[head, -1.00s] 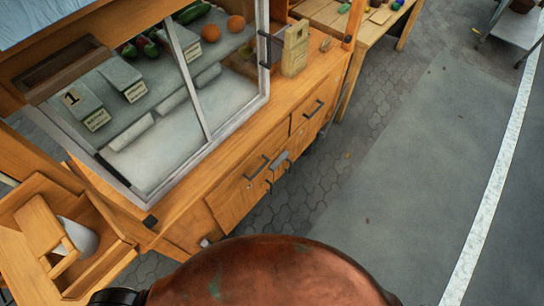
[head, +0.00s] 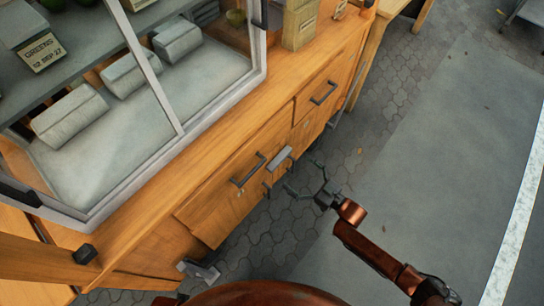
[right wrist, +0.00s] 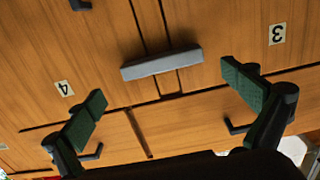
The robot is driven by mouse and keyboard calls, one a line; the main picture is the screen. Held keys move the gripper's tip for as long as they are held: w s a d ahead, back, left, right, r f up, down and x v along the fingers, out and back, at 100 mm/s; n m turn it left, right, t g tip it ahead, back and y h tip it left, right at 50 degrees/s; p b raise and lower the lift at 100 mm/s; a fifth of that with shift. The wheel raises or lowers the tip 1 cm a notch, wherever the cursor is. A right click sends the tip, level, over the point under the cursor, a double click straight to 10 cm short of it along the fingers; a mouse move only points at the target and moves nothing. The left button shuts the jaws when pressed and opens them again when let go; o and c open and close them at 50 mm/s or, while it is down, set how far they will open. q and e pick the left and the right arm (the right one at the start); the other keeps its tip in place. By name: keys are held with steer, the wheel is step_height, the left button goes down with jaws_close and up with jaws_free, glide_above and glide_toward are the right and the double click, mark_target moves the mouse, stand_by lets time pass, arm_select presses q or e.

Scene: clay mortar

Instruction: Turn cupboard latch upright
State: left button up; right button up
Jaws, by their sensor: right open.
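The latch is a grey bar (head: 280,158) on the front of the wooden cupboard (head: 222,200). In the right wrist view the latch (right wrist: 162,63) lies nearly level in the picture, across the dark seam lines between the panels numbered 3 and 4. My right gripper (head: 304,178) is open and empty, off the cupboard front, facing the latch. In the right wrist view its two fingers (right wrist: 165,86) stand wide apart, one to each side of the latch and apart from it. My left gripper is not in view.
Dark bar handles (head: 247,170) sit on the panels close to the latch. A glass display case (head: 150,90) with several grey blocks stands on the counter. A grey fitting (head: 198,271) juts out at the lower left.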

mark_target(282, 161)
steer(key=b+x, duration=0.1)
steer(key=x, duration=0.4)
steer(key=shift+a+b, duration=0.25)
steer(key=shift+b, duration=0.15)
steer(key=shift+b+x, duration=0.3)
steer(key=shift+x, duration=0.6)
steer(key=shift+w+a+r, duration=0.15)
steer(key=shift+w+a, duration=0.1)
steer(key=shift+w, duration=0.05)
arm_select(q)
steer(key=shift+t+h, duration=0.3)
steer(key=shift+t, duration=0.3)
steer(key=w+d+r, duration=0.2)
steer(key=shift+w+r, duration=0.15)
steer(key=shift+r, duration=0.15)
arm_select(e)
steer(key=c, duration=0.8)
